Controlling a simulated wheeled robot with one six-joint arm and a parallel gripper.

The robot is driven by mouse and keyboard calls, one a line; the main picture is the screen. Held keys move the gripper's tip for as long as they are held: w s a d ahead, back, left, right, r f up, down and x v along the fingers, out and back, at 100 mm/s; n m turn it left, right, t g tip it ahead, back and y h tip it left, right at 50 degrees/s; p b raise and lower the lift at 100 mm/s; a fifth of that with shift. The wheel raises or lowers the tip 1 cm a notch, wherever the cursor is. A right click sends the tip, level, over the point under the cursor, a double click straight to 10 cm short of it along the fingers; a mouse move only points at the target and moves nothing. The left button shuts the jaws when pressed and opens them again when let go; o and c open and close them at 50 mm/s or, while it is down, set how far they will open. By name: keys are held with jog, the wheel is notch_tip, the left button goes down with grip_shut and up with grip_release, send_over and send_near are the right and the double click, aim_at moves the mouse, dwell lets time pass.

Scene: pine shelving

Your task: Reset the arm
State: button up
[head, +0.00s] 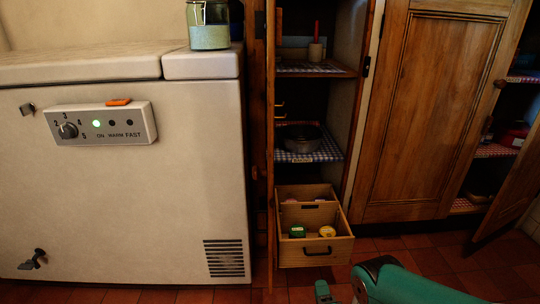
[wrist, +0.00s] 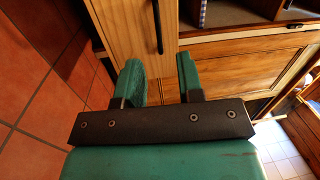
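My gripper (wrist: 158,72) shows in the wrist view with its two green fingers apart and nothing between them. Beyond the fingers is the pale wooden front of a drawer (wrist: 122,28) with a black handle. In the head view my green arm reaches in from the bottom right, low over the tiled floor. The gripper end there is partly cut off by the lower edge, in front of the pulled-out drawer (head: 316,254).
The drawer holds a green item (head: 297,231) and a yellow item (head: 327,231). A white chest freezer (head: 140,200) stands left, with a glass jar (head: 208,25) on top. Cupboard doors stand open beside shelves holding a pot (head: 300,138). Red tiled floor (head: 440,262) is clear at right.

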jog(key=w+a+r+n+g+y, duration=0.3)
jog(key=w+r+n+g, duration=0.3)
jog(key=w+r, duration=0.7)
notch_tip(320, 180, up, 12)
jog(key=s+d+n+g, duration=0.2)
jog(key=d+n, duration=0.1)
jog(key=n, duration=0.2)
jog(key=s+d+r+n+g+h, duration=0.1)
jog(key=s+d+r+n+g, duration=0.2)
jog(key=s+r, duration=0.45)
jog(key=s+d+r+g+h, duration=0.25)
jog(key=s+d+r, duration=0.2)
jog(key=s, duration=0.65)
jog(key=s+d+r+n+g+h, duration=0.1)
jog(key=s+d+r+n+g, duration=0.25)
jog(key=s, duration=0.65)
jog(key=s+a+r+n+g+y, duration=0.1)
jog(key=s+a+r+n+y, duration=0.15)
jog(key=s+a+r, duration=0.35)
jog(key=s+a+r+n+g+y, duration=0.1)
jog(key=s+a+r+n+y, duration=0.2)
jog(key=a, duration=0.5)
notch_tip(320, 180, up, 36)
jog(key=s+h+p, duration=0.1)
jog(key=p, duration=3.5)
jog(key=shift+s, duration=0.15)
jog(key=shift+f, duration=0.15)
